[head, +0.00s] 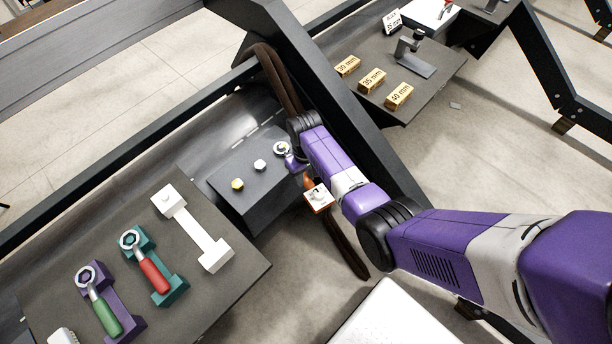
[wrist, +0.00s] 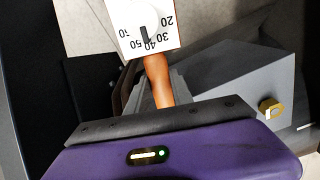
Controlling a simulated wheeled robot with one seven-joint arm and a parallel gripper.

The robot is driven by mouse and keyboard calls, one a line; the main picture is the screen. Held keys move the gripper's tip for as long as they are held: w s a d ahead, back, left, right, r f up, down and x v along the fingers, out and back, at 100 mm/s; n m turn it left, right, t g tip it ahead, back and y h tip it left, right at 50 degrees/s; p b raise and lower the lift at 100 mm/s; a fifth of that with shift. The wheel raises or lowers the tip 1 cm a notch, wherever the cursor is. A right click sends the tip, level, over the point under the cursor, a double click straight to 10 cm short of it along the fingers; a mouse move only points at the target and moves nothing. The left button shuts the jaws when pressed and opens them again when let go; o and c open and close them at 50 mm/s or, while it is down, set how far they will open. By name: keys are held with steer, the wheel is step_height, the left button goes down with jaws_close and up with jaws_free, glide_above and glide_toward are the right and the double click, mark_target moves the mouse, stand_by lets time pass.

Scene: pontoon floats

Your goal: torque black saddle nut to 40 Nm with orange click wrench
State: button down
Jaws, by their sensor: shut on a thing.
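The orange click wrench's handle (head: 308,182) is between the fingers of my gripper (head: 298,166). The handle also shows in the wrist view (wrist: 158,82). A white dial (wrist: 147,22) is at the handle's end, its black pointer near 40. The wrench's ring head (head: 282,148) is at the far right end of the dark saddle block (head: 250,200), over the position in line with the other nuts. The black saddle nut cannot be made out; the ring head and my gripper cover that spot, so I cannot tell whether the ring is seated.
A yellow nut (head: 237,184) and a pale nut (head: 260,165) stand on the block. At left, a red-handled wrench (head: 153,277) and a green-handled wrench (head: 104,315) lie in cradles beside an empty white cradle (head: 196,232). A dark beam (head: 325,75) runs close behind my arm.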

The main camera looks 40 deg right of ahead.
steer(key=shift+w+a+r+m, duration=0.1)
steer(key=shift+w+a+m, duration=0.1)
steer(key=shift+a+m, duration=0.25)
steer(key=shift+w+a+m, duration=0.2)
steer(key=shift+a+m, duration=0.05)
steer(key=shift+a, duration=0.25)
stand_by(0.5)
steer(key=shift+w+a, duration=0.1)
steer(key=shift+a, duration=0.2)
steer(key=shift+m, duration=0.3)
steer(key=shift+w+a, duration=0.15)
steer(key=shift+a, duration=0.2)
steer(key=shift+w+a+m, duration=0.15)
steer(key=shift+a+m, duration=0.15)
steer(key=shift+m, duration=0.1)
steer(key=shift+w+a+m, duration=0.2)
steer(key=shift+a+m, duration=0.1)
stand_by(0.3)
steer(key=shift+w+a, duration=0.15)
steer(key=shift+a, duration=0.15)
steer(key=shift+w+a+m, duration=0.2)
steer(key=shift+a+m, duration=0.1)
steer(key=shift+m, duration=0.2)
